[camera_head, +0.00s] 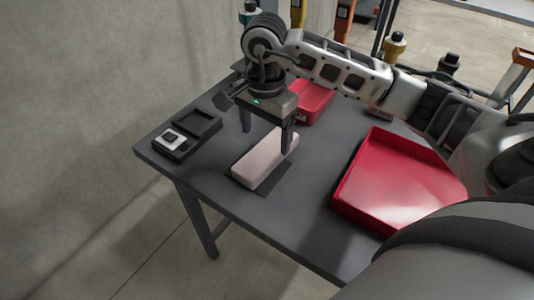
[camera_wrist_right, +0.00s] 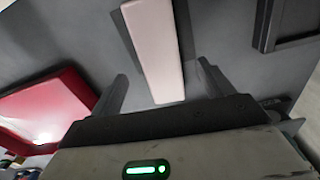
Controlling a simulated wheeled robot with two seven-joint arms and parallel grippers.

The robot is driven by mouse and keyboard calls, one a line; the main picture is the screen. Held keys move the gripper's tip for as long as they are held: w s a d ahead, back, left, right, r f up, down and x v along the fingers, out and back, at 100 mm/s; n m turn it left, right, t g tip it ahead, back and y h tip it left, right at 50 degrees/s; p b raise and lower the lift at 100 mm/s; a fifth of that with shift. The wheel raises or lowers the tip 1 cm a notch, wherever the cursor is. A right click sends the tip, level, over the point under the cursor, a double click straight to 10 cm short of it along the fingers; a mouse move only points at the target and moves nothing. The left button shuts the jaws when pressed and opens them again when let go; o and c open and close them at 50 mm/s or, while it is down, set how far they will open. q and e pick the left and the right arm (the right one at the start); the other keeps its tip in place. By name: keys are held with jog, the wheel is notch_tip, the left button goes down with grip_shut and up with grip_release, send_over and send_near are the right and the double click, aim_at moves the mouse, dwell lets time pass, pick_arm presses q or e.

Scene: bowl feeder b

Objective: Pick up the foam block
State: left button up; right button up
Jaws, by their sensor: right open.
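The foam block (camera_head: 258,160) is a long pale pink bar lying on the grey table (camera_head: 210,160), partly over a darker patch. My right gripper (camera_head: 266,140) is open and points down over the far end of the block. One finger stands to each side of the block in the head view. In the right wrist view the block (camera_wrist_right: 156,50) lies between the two open fingers of the right gripper (camera_wrist_right: 160,92), and it looks free of both. I cannot tell the exact height of the fingertips. My left gripper is not in view.
A large red tray (camera_head: 345,190) stands at the right of the table, and a smaller red bin (camera_head: 318,105) stands behind the gripper. A dark tray with a small device (camera_head: 172,139) sits at the left corner. A concrete wall (camera_head: 80,80) rises at the left.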

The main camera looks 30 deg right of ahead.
aim_at(267, 150)
jog(key=shift+d+f+p, duration=0.15)
jog(key=shift+f+p, duration=0.05)
jog(key=shift+f, duration=1.3)
jog(key=shift+d+f+p, duration=0.1)
jog(key=shift+f+p, duration=0.05)
jog(key=shift+f, duration=1.35)
jog(key=c, duration=1.1)
